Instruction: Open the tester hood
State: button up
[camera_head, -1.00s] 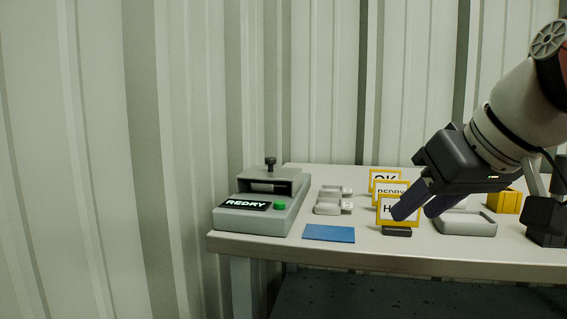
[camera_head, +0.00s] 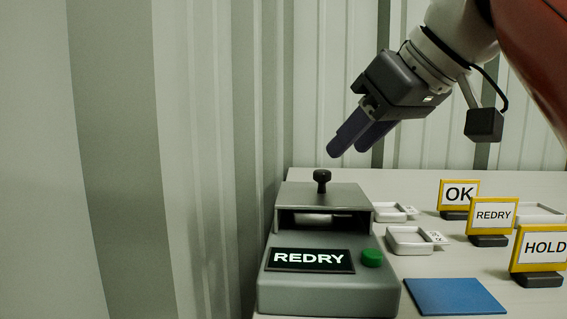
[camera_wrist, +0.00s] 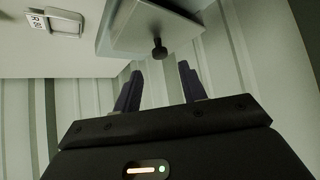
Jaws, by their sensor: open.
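The tester (camera_head: 330,290) is a grey box with a lit display reading REDRY and a green button (camera_head: 372,257). Its grey hood (camera_head: 320,196) is down, with a dark knob (camera_head: 322,178) standing on top. Something pale shows in the gap under the hood's front edge. My gripper (camera_head: 347,148) is open and empty, above and slightly right of the knob, apart from it. In the wrist view the knob (camera_wrist: 159,50) lies beyond the fingertips, roughly between them, and the hood (camera_wrist: 160,25) is behind it.
Right of the tester are small white trays (camera_head: 408,250) with labels, a blue mat (camera_head: 455,297), and OK (camera_head: 459,194), REDRY (camera_head: 493,215) and HOLD (camera_head: 541,247) signs. A corrugated wall (camera_head: 215,150) stands close on the left.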

aim_at(322, 170)
jog(key=b+x, duration=0.2)
jog(key=x, duration=0.6)
jog(key=shift+r, duration=0.1)
jog(key=shift+w, duration=0.1)
grip_shut()
jog(key=shift+w, duration=0.1)
